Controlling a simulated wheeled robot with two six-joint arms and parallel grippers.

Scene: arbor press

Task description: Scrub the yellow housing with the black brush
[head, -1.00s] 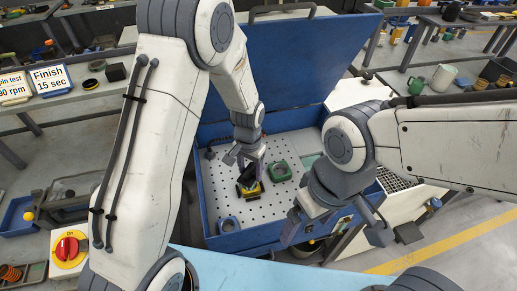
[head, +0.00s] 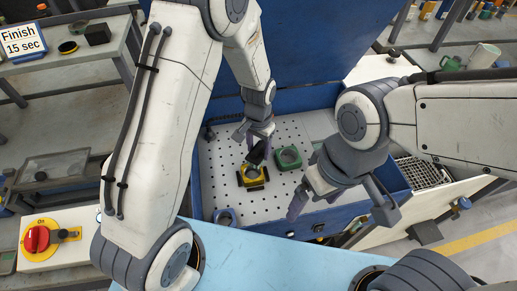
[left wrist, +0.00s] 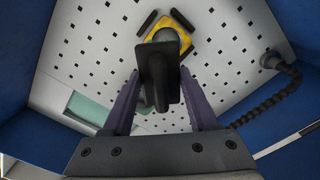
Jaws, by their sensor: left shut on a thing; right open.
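The yellow housing (head: 251,176) sits on the perforated floor of the blue box, with dark blocks beside it. It also shows in the left wrist view (left wrist: 184,36), beyond the brush. The black brush (left wrist: 158,77) is held between the purple fingers of my left gripper (left wrist: 160,100). In the head view the left gripper (head: 257,147) points down just above the housing, with the brush (head: 256,155) over its far side. I cannot tell whether the brush touches the housing. My right gripper (head: 340,205) is open and empty near the box's front right edge.
A green housing (head: 288,158) sits right of the yellow one, and a blue ring (head: 226,216) lies near the front of the box (head: 290,228). The raised blue lid (head: 310,60) stands behind. A black flexible hose (left wrist: 265,100) rises inside the box. A red knob (head: 37,238) is at left.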

